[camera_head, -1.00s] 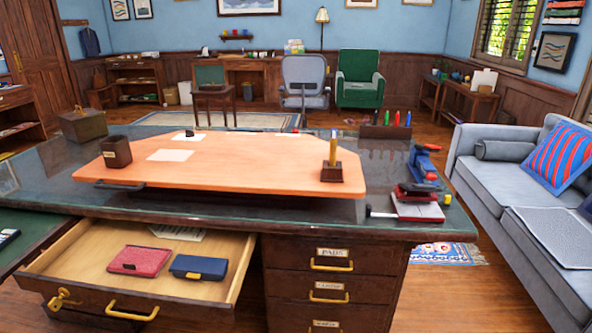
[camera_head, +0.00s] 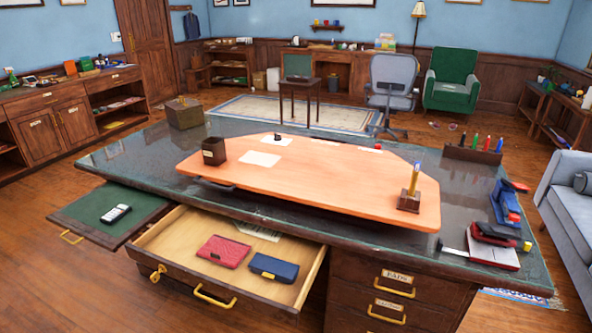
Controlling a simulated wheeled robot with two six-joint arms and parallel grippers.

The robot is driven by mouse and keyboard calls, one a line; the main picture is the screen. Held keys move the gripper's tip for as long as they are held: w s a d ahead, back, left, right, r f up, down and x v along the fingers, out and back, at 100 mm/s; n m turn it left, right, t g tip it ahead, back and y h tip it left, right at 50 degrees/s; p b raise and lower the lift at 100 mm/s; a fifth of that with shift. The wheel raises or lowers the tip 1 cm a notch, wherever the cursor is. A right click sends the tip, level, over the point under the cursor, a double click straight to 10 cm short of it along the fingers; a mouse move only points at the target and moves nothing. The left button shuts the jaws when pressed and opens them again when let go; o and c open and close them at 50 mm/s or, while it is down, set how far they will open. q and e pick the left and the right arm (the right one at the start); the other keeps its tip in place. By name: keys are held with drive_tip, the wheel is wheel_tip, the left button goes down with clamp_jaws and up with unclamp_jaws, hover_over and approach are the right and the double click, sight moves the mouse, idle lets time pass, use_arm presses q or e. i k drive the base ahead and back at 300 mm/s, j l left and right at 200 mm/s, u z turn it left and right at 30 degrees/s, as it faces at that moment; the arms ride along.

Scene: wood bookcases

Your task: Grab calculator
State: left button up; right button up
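A small calculator (camera_head: 116,214) with a dark body and light keys lies on the green pull-out writing board (camera_head: 84,212) at the left end of the desk. The board has a brass handle on its front edge. Nothing covers the calculator. Neither of my grippers shows in the head view.
An open drawer (camera_head: 170,245) beside the board holds a red wallet (camera_head: 223,251), a blue wallet (camera_head: 273,267) and a paper. Floor at lower left is clear.

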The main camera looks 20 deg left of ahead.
sight(112, 216)
drive_tip(key=u, duration=1.25)
